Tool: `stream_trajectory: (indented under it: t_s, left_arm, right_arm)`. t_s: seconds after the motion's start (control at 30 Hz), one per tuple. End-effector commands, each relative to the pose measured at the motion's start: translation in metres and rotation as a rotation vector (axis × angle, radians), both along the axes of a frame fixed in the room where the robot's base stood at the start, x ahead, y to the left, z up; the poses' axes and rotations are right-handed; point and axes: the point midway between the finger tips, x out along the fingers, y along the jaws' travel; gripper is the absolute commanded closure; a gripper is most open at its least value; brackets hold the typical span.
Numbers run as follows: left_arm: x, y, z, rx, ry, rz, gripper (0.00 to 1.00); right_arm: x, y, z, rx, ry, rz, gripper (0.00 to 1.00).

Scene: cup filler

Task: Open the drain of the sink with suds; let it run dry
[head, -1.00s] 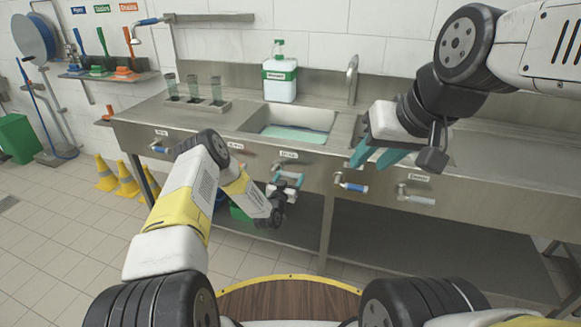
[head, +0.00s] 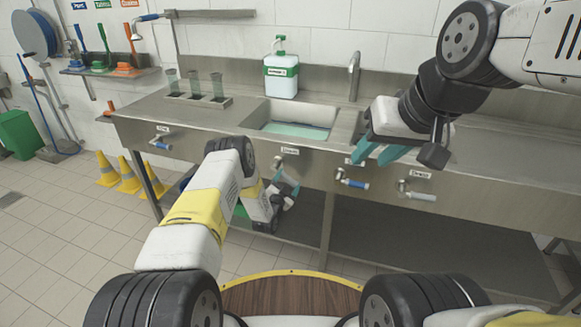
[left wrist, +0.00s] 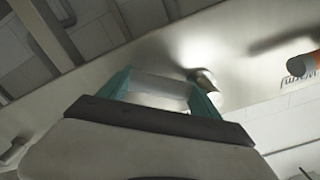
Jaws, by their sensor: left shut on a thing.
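The sink basin (head: 300,115) is set in the steel counter and holds teal liquid (head: 295,131); suds are hard to make out. On the front panel below it, under a small label (head: 290,152), is a metal valve fitting (head: 279,163). My left gripper (head: 285,185) is just below that fitting, shut on its lever handle, which the fingers mostly hide. The left wrist view shows its teal fingers (left wrist: 160,92) around a pale grey piece, close to the panel. My right gripper (head: 380,152) is open and empty over the counter's front edge, right of the basin.
A further blue lever (head: 160,145) is at the left. A green-labelled bottle (head: 281,75) and a rack of glasses (head: 198,98) stand on the counter.

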Motion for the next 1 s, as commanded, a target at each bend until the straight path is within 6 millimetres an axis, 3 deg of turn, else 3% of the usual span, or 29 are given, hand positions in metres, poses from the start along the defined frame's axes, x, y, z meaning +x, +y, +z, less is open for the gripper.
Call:
stream_trajectory:
  t_s: [0.6,1.0]
  left_arm:
    - [0.010,0.031,-0.026,0.538,-0.175,-0.001,1.00]
    - [0.014,0.045,-0.031,0.745,-0.242,-0.002,1.00]
  right_arm:
    - [0.000,0.000,0.000,0.000,0.000,0.000,0.64]
    - [0.000,0.000,0.000,0.000,0.000,0.000,0.64]
